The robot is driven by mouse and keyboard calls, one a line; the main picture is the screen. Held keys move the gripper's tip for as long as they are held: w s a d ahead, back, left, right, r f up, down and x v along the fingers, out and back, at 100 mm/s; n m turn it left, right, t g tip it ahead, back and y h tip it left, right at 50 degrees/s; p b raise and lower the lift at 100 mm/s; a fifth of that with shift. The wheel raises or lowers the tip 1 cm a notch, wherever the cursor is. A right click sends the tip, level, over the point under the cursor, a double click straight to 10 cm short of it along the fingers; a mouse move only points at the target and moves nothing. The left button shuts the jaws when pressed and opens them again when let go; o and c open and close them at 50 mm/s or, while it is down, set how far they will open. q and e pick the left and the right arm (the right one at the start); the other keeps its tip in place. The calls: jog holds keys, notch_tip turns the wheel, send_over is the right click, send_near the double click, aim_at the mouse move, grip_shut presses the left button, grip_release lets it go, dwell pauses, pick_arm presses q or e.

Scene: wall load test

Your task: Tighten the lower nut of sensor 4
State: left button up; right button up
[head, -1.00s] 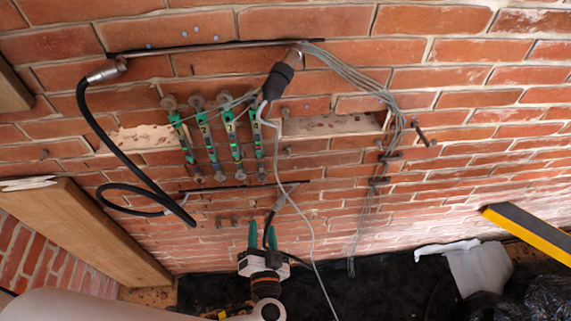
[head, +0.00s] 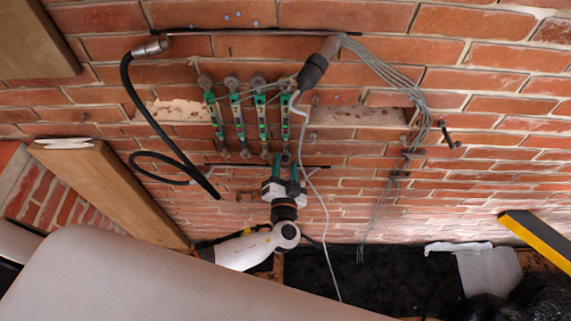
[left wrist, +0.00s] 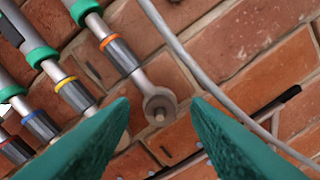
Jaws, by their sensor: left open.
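Several green-and-grey rod sensors hang side by side on the brick wall. The rightmost sensor (head: 284,119) is the fourth from the left; I cannot read its number. In the left wrist view this sensor (left wrist: 117,53) has an orange band, and its lower nut (left wrist: 159,107) is a round grey end with a small stud. My left gripper (head: 286,160) is open just below the sensors' lower ends. In the left wrist view its green fingers (left wrist: 160,103) stand on either side of the nut, apart from it as far as I can tell. My right gripper is not in view.
A thin grey cable (head: 312,190) hangs close to the right of my left gripper. A black hose (head: 150,102) loops at the left. A bundle of grey cables (head: 400,75) runs at the right. A wooden beam (head: 110,190) stands at lower left. A yellow-black bar (head: 540,238) juts in at right.

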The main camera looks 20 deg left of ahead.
pick_arm(q)
jog(key=shift+w, duration=0.1)
grip_shut()
dwell(0.3)
